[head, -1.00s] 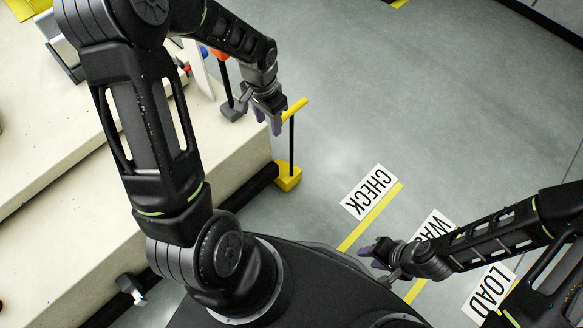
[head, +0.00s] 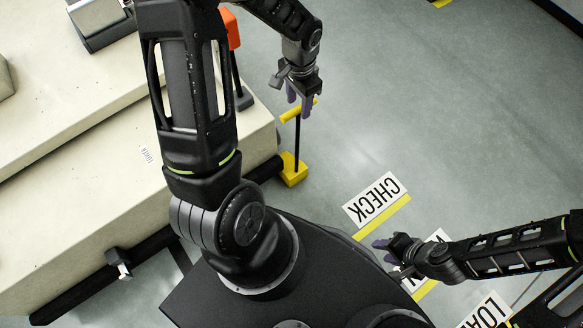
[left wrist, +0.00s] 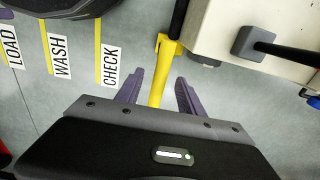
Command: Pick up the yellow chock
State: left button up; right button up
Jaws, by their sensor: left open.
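The yellow chock has a yellow block base (head: 293,172) on the floor beside the cream platform, a thin black upright rod and a yellow crossbar handle (head: 291,113). My left gripper (head: 299,104) is open with its purple fingers at the handle, partly covering it. In the left wrist view, the yellow handle (left wrist: 158,88) lies between the two spread fingers, with a gap on each side. I cannot tell whether the fingers reach fully around it. My right gripper (head: 385,250) hangs over the floor signs at the right, its two fingers apart and empty.
The cream platform (head: 90,225) with a dark bar along its lower edge stands left of the chock. An orange-handled tool (head: 233,30) with a dark base stands on it. The CHECK floor sign (head: 375,200) lies right of the chock. The floor at upper right is clear.

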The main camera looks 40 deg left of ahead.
aim_at(298, 116)
pick_arm(q)
jog(key=shift+f, duration=0.6)
notch_tip(298, 116, down, 5)
jog(key=shift+f+b, duration=0.1)
jog(key=shift+b, duration=0.9)
jog(key=shift+c, duration=0.3)
grip_shut()
dwell(0.5)
jog(key=shift+w, duration=0.15)
